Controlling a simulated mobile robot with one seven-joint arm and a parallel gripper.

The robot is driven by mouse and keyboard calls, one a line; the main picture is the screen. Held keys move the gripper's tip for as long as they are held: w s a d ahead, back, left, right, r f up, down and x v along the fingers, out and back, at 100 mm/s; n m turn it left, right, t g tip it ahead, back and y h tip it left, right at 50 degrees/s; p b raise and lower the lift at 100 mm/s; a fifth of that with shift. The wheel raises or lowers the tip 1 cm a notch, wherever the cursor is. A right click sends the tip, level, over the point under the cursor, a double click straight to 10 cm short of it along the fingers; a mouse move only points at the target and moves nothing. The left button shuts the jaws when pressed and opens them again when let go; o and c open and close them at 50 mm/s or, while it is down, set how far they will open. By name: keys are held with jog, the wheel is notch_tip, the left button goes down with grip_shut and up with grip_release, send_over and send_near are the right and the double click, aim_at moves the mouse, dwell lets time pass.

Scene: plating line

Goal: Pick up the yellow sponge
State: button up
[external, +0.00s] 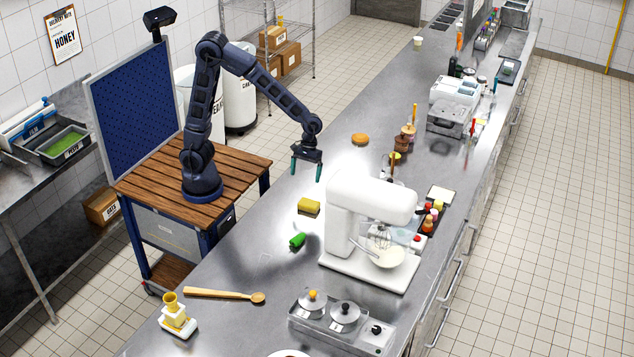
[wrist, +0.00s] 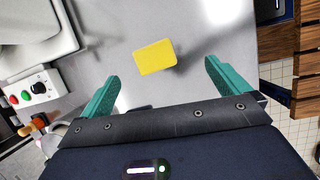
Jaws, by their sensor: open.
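The yellow sponge (external: 309,205) lies flat on the steel counter, left of the white stand mixer. It has a yellow top and a darker lower layer. In the wrist view the sponge (wrist: 155,57) shows beyond the fingertips, a little left of the middle between them. My gripper (external: 306,172) has teal fingers pointing down and hangs above the counter, above the sponge in the picture. In the wrist view my gripper (wrist: 163,72) is open, with its two fingers wide apart and nothing between them.
The white stand mixer (external: 345,215) stands close on the right of the sponge. A green object (external: 297,240) lies in front of it. A wooden spoon (external: 225,296) and a double-lidded unit (external: 340,318) are nearer the front. An orange-brown round item (external: 360,139) lies farther back.

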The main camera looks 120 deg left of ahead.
notch_tip(320, 180, down, 3)
jog(key=w+a+n, duration=0.2)
send_over(309, 202)
jog(key=a, duration=0.2)
jog(key=f, duration=0.5)
jog(key=shift+s+d+f, duration=0.15)
jog(key=shift+s, duration=0.2)
jog(key=shift+w+x, duration=0.2)
jog(key=shift+x, duration=2.45)
jog(key=shift+c, duration=0.2)
jog(key=c, duration=0.9)
jog(key=shift+o, duration=0.2)
